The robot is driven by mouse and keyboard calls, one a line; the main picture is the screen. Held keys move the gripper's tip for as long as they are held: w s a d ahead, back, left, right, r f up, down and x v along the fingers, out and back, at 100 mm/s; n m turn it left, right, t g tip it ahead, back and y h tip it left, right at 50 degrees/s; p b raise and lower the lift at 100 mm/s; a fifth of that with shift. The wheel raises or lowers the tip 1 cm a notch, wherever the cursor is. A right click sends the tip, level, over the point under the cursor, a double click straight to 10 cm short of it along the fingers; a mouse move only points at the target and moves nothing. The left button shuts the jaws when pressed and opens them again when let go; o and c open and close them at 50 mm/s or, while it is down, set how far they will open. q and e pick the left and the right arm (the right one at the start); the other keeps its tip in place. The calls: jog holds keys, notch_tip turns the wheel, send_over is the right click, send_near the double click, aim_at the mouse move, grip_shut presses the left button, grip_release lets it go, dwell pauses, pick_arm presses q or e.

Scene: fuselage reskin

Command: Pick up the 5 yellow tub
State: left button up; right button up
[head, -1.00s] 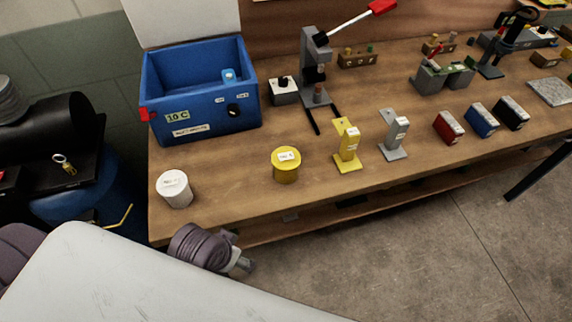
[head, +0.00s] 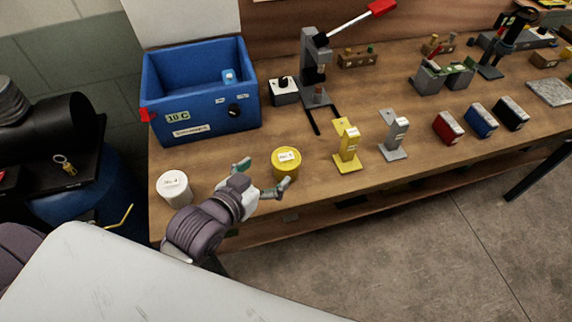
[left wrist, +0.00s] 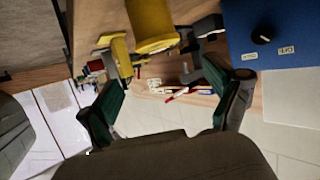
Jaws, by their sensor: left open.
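The yellow tub (head: 286,162) stands upright on the wooden bench, with a white label on its lid. My left gripper (head: 264,176) is open just to the left of the tub, with its fingers spread toward it. One fingertip is close to the tub's lower front; I cannot tell if it touches. In the left wrist view the tub (left wrist: 151,24) is at the top, ahead of and between the open green-padded fingers (left wrist: 167,95). Nothing is held. My right gripper is not seen.
A white tub (head: 174,187) stands left of the gripper near the bench edge. A yellow bracket (head: 347,147) and a grey bracket (head: 394,136) stand to the right. A blue bin (head: 203,108) is behind. The bench surface (head: 225,150) between is clear.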

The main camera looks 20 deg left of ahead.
aim_at(291, 156)
pick_arm(q)
jog(key=x, duration=0.7)
jog(key=shift+w+f+p, duration=0.1)
jog(key=shift+p, duration=0.3)
jog(key=w+f, duration=0.1)
jog(key=w+d+f+p, duration=0.1)
jog(key=w+f, duration=0.1)
jog(key=shift+w, duration=0.25)
jog(key=shift+w+d+f, duration=0.1)
jog(key=shift+w+f, duration=0.15)
jog(key=shift+w, duration=0.25)
jog(key=c, duration=1.2)
